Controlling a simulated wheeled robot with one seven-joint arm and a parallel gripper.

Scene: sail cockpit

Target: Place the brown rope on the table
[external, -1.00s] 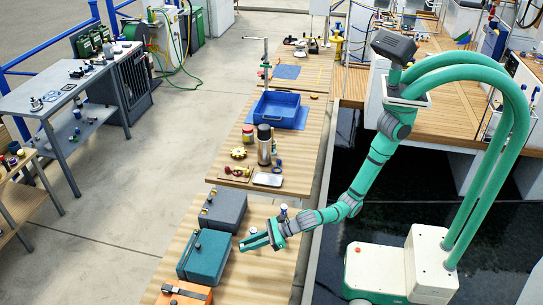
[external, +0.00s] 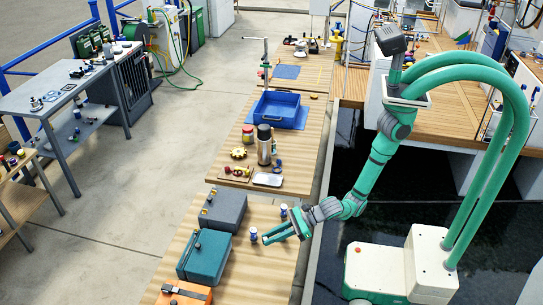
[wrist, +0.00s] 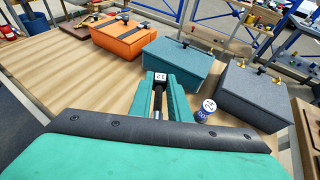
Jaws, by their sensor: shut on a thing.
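My gripper (external: 268,236) is low over the near wooden table (external: 225,270), its green fingers pointing toward the teal box. In the wrist view, my gripper (wrist: 163,82) is shut with a narrow gap between its fingers. A dark narrow shape with a white numbered face shows in that gap. I cannot tell whether this is the held thing, nor make out any brown rope. A small blue-and-white jar (external: 253,233) stands upright close beside the fingertips. A similar jar stands to the right of the fingers in the wrist view (wrist: 205,111).
A grey box (external: 224,209), a teal box (external: 204,256) and an orange box (external: 184,293) line the table's left side. Another small jar (external: 283,211) stands near its right edge. Bare wood lies in front of the boxes. A blue bin (external: 275,107) stands farther off.

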